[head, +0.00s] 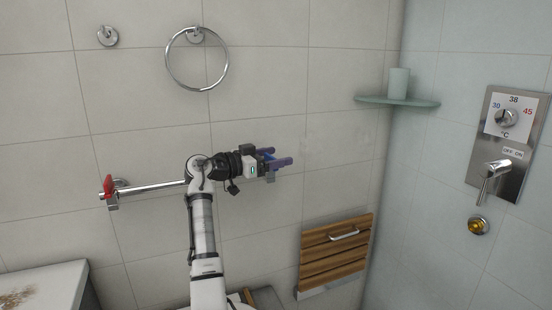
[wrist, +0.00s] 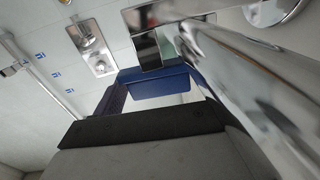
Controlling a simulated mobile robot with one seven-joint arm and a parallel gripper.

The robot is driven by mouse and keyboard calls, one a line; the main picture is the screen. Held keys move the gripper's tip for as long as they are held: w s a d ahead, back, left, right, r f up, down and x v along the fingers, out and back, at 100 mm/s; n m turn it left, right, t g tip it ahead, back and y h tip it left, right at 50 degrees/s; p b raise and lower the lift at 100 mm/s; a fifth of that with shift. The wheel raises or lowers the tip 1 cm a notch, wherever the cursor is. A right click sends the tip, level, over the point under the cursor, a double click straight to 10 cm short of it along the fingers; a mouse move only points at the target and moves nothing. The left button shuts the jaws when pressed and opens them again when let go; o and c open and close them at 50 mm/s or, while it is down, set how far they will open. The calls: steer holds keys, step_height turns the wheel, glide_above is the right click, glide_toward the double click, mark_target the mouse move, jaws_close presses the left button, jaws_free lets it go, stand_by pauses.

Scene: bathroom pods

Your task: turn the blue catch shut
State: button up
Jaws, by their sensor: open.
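A chrome rail (head: 150,188) runs along the tiled wall, with my arm and gripper in front of its right part. The blue catch (wrist: 157,82) shows in the wrist view as a blue block against a chrome bracket (wrist: 155,48). In the head view only a little blue shows between my fingers at the rail's right end. My gripper (head: 280,157) is open there, with dark blue-purple fingers pointing right around or beside the catch. One finger (wrist: 111,103) shows left of the catch in the wrist view. I cannot tell whether they touch.
A red catch (head: 107,187) sits at the rail's left end. A towel ring (head: 197,60) hangs above. A wooden folding seat (head: 335,252) is below right. A glass shelf (head: 398,101) with a cup (head: 398,83) and a shower control (head: 507,145) are farther right.

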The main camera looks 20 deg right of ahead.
steer(key=s+a+b, duration=0.2)
steer(key=a+b, duration=0.1)
steer(key=a, duration=1)
